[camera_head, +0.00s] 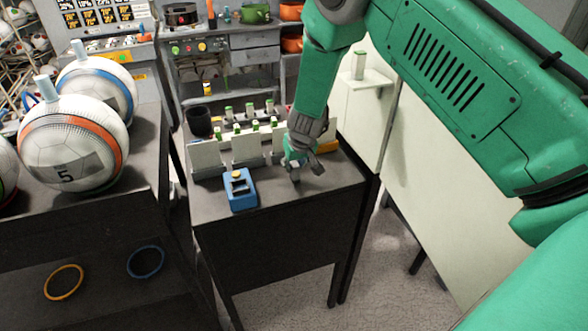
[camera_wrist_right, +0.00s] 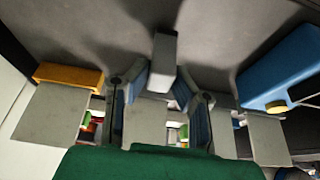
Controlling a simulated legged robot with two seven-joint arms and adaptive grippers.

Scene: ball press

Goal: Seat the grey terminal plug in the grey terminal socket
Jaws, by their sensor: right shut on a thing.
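My right gripper (camera_head: 298,168) is low over the right side of the dark table, in front of the row of pale panels. In the right wrist view its fingers (camera_wrist_right: 162,85) are shut on a grey block (camera_wrist_right: 164,60), which looks like the grey terminal plug. The block stands out beyond the fingertips. In the head view the gripper mostly hides it, and only a small grey tip seems to show below. I cannot pick out the grey terminal socket with certainty. My left gripper is not in view.
A blue box with a yellow knob (camera_head: 240,190) stands at the table's front. Pale panels (camera_head: 245,147) with green-topped pieces stand behind it. An orange block (camera_head: 327,146) lies right of the gripper. A black cup (camera_head: 199,121) stands back left. Large balls (camera_head: 72,145) rest on the left table.

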